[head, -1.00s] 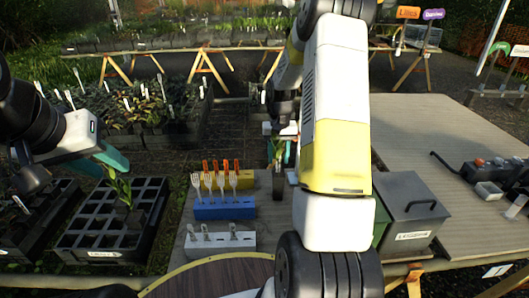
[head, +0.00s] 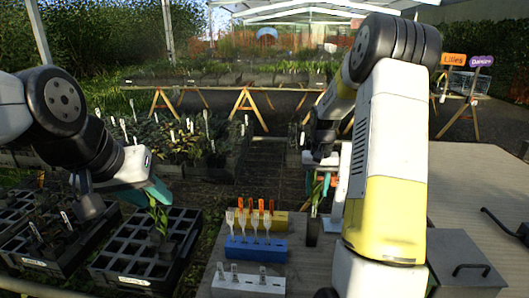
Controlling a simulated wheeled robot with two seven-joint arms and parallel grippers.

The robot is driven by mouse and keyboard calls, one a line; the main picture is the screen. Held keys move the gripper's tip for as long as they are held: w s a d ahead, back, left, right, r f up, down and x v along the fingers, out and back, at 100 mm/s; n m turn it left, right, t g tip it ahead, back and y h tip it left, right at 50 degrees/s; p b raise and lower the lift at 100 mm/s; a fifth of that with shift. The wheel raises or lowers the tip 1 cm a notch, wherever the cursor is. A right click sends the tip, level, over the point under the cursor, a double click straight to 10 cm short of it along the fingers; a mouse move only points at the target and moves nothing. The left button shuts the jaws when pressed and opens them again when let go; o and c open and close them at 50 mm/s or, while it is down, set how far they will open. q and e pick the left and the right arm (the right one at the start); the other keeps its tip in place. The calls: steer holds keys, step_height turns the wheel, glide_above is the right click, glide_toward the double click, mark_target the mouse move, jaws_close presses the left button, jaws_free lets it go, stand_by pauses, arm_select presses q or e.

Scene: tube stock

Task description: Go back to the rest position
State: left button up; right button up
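My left gripper (head: 158,190) is at the left, above a black cell tray (head: 112,272). Its teal finger is beside a green seedling (head: 158,216) in the tray; whether they touch is unclear, and the other finger is hidden. My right gripper (head: 318,182) is at the centre, partly hidden by my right arm. Its teal fingers look apart, around the leaves of a plant in a small dark pot (head: 312,232). The pot appears to stand on the table, below the fingertips.
Yellow, blue (head: 256,248) and white (head: 247,286) label racks stand on the table left of the pot. A grey lidded bin (head: 465,258) is at the right. Another black tray (head: 48,262) lies at far left. Planted crates (head: 165,150) are behind.

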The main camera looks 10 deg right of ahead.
steer(key=s+a+r+n+t, duration=0.1)
steer(key=s+a+r+t, duration=0.1)
steer(key=s+a+r, duration=0.45)
steer(key=s+a+r+n+t, duration=0.1)
steer(key=s+r, duration=0.3)
steer(key=r, duration=0.5)
steer(key=s+a+r+t+y, duration=0.1)
steer(key=s+a+r, duration=0.1)
steer(key=s, duration=0.5)
steer(key=s+a+r+n+t+y, duration=0.1)
steer(key=s+a, duration=0.3)
steer(key=s, duration=0.4)
steer(key=shift+a+r+t, duration=0.2)
steer(key=shift+r+t, duration=0.35)
steer(key=shift+t, duration=0.05)
